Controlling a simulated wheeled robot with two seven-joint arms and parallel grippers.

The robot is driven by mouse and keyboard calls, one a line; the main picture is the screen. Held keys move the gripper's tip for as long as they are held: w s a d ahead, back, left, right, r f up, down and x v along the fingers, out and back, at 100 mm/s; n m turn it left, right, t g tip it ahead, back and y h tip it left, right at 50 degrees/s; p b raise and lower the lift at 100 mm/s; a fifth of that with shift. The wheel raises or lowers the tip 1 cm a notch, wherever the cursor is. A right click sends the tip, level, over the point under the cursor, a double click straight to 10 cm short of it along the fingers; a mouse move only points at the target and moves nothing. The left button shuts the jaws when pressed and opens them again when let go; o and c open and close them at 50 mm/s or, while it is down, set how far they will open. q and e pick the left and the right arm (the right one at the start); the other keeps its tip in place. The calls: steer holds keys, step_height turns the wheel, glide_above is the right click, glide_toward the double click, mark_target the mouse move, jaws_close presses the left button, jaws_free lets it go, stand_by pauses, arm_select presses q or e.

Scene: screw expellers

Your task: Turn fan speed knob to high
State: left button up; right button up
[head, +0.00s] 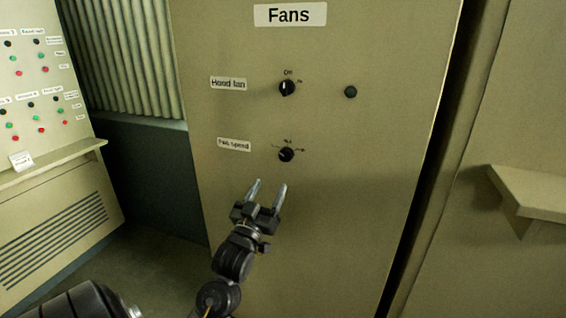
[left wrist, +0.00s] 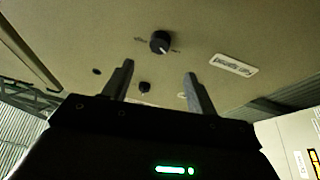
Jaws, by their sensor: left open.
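The fan speed knob (head: 286,155) is a small round black knob on the beige Fans panel, right of its white label (head: 234,145). Small position marks sit around its upper side, too small to read. The knob also shows in the left wrist view (left wrist: 159,42), near the top, with a pale pointer line toward the label side (left wrist: 233,64). My left gripper (head: 268,187) is open and empty, its two fingers pointing up, below the knob in the head view. The fingers (left wrist: 158,84) appear apart from the knob. My right gripper is not in view.
The hood fan knob (head: 287,88) is above, with a dark round lamp (head: 350,92) to its right. A sloped console (head: 40,100) with red and green buttons stands at left. A ledge (head: 530,190) juts out at right. The panel below the knob is bare.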

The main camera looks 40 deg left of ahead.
mark_target(285, 158)
arm_select(q)
steer(key=p+x, duration=0.2)
steer(key=x, duration=0.7)
steer(key=shift+w+p, duration=0.15)
steer(key=shift+p, duration=0.25)
steer(key=shift+w+a+r, duration=0.2)
steer(key=shift+w+a, duration=0.05)
steer(key=shift+w, duration=0.35)
steer(key=shift+c, duration=0.4)
